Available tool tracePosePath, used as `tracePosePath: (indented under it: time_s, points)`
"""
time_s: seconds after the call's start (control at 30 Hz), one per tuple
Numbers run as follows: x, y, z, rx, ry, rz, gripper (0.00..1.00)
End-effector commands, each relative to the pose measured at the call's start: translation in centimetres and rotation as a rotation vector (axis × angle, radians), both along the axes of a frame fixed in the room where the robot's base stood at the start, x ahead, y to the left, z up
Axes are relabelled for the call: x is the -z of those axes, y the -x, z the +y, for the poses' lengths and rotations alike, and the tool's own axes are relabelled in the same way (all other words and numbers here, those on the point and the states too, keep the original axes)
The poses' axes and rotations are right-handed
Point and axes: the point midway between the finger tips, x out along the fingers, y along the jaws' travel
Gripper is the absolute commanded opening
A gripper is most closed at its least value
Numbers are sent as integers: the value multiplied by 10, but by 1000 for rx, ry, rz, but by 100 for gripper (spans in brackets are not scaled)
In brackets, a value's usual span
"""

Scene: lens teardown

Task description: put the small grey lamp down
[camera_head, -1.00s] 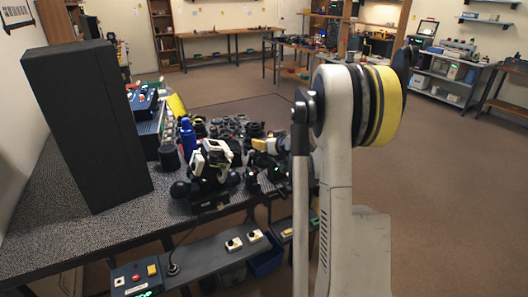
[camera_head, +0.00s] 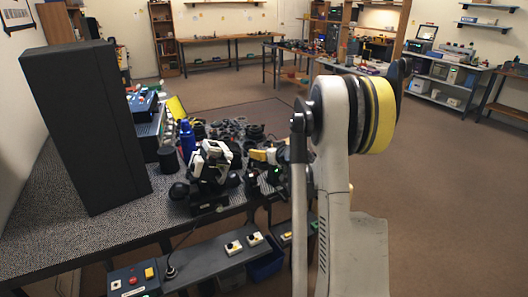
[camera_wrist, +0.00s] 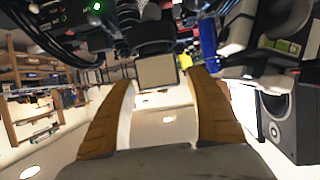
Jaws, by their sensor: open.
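My gripper (camera_wrist: 160,82) is open in the wrist view, its two tan fingers spread. A small pale grey block with a square face (camera_wrist: 157,72) lies between the fingertips, in front of a dark round part (camera_wrist: 150,38). It may be the small grey lamp, but I cannot be sure. I cannot tell whether either finger touches it. In the head view my arm hides most of the gripper, and I cannot pick out the lamp among the crowded parts on the dark bench (camera_head: 60,228).
A tall black box (camera_head: 85,125) stands at the bench's left. A blue bottle (camera_head: 187,136), a black cup (camera_head: 168,159) and a white-and-black device (camera_head: 212,162) stand close together. A lower shelf with switches (camera_head: 205,253) runs along the front. Floor at right is clear.

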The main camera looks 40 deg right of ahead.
Motion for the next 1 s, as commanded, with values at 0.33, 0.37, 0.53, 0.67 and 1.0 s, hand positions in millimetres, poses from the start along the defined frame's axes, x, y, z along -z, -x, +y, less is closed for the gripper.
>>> tracePosePath:
  time_s: [0.33,0.37,0.53,0.67,1.0]
  points:
    - [-23,30,6,3,0,0,65]
    - [-26,36,8,3,-1,0,65]
    - [-40,72,17,3,-1,0,65]
    - [-48,93,22,1,-1,0,65]
    - [-73,99,93,-73,-39,64,65]
